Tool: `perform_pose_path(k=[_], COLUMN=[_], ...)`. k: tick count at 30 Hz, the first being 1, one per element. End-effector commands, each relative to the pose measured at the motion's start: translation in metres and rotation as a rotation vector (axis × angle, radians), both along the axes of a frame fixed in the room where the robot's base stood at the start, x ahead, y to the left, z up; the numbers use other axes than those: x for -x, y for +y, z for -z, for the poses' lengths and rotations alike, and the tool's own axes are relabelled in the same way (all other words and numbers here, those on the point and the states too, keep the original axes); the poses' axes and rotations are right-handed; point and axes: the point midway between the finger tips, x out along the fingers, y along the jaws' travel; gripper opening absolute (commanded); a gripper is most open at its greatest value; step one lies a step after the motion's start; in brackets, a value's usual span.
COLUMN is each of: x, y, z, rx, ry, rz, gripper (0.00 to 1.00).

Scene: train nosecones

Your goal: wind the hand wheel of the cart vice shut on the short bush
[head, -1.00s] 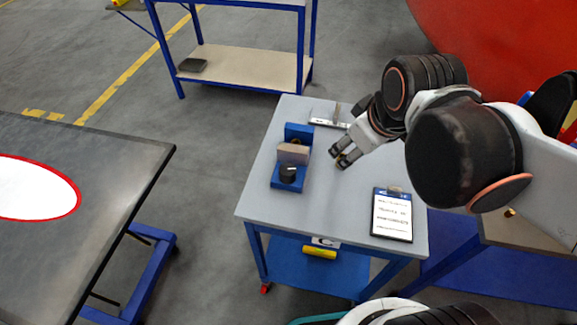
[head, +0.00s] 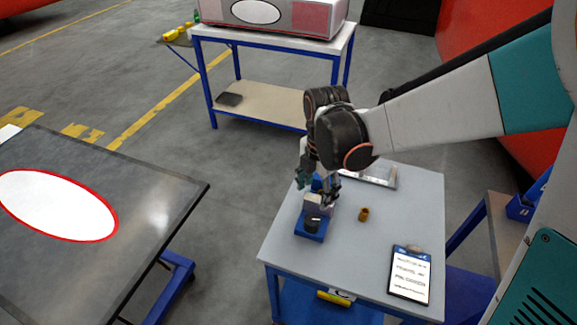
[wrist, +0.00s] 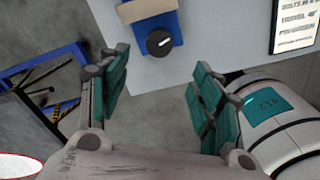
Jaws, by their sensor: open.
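The blue cart vice (head: 309,236) sits on the grey cart top, with a pale jaw block. Its black hand wheel (head: 313,224) is on the near end; in the wrist view the wheel (wrist: 159,43) lies ahead of the fingers, with a white mark on top. My gripper (head: 318,188) is over the far part of the vice. Its teal fingers (wrist: 160,75) are spread and empty, not around the wheel. A brass bush (head: 363,214) stands on the cart right of the vice; I cannot tell whether it is the short one. The space between the jaws is hidden.
A clipboard (head: 410,273) lies at the cart's near right corner. A metal plate (head: 372,176) lies behind the vice. A dark table (head: 150,190) with a white oval stands to the left. The cart top between bush and clipboard is clear.

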Motion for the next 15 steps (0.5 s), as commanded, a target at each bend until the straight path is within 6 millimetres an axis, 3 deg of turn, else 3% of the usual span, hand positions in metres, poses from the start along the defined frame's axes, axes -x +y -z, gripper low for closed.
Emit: perform_pose_path(k=[5, 15], x=[-0.002, -0.001], y=[0.005, 0.004], z=[0.009, 0.062], rx=[0.001, 0.001], ry=[0.003, 0.002], rz=[-0.027, -0.023], gripper=[0.59, 0.59])
